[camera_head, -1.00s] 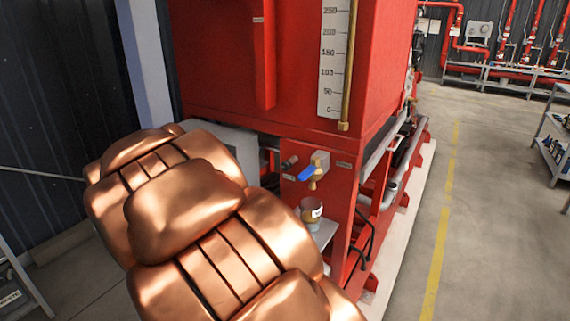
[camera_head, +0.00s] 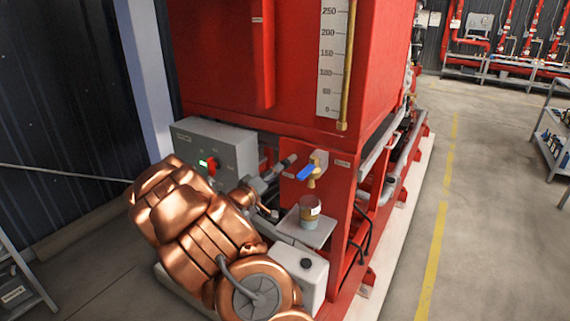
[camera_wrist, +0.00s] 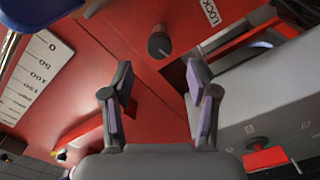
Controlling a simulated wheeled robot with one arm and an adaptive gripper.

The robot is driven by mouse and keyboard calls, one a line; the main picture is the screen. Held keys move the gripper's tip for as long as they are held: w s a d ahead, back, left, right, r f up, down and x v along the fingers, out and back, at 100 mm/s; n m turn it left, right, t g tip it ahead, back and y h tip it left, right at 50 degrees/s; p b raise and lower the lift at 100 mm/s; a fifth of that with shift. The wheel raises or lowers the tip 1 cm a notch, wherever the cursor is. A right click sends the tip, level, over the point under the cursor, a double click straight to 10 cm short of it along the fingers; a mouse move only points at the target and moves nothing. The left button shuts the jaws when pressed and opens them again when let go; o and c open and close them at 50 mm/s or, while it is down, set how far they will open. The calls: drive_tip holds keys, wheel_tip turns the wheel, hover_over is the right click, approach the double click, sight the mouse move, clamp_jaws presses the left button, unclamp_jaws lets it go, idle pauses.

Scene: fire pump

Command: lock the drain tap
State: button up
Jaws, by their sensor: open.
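The drain tap (camera_head: 317,168) is brass with a blue lever (camera_head: 306,174) that points left and slightly down. It sits on the red panel under the tank. A dark round knob (camera_head: 287,162) sticks out of the panel to its left; in the wrist view it (camera_wrist: 158,44) lies ahead of my fingers, near a label (camera_wrist: 211,12) reading LOCK. A blue part, likely the lever (camera_wrist: 30,18), shows at the top left corner there. My gripper (camera_wrist: 160,80) is open and empty, with the knob beyond the gap between its fingertips, apart from them.
A small cup (camera_head: 310,212) stands on a shelf (camera_head: 296,229) below the tap. A grey control box (camera_head: 222,145) with a red switch is left of the knob. A white canister (camera_head: 312,277) stands low in front. Open floor lies to the right.

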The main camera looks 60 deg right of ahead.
sight(284, 165)
drive_tip(key=d+p, duration=0.1)
drive_tip(key=d, duration=0.3)
drive_tip(key=shift+d+r, duration=0.15)
drive_tip(key=shift+d, duration=0.25)
drive_tip(key=shift+w+d+p, duration=0.15)
drive_tip(key=shift+d+p, duration=0.55)
drive_tip(key=shift+d, duration=0.75)
clamp_jaws()
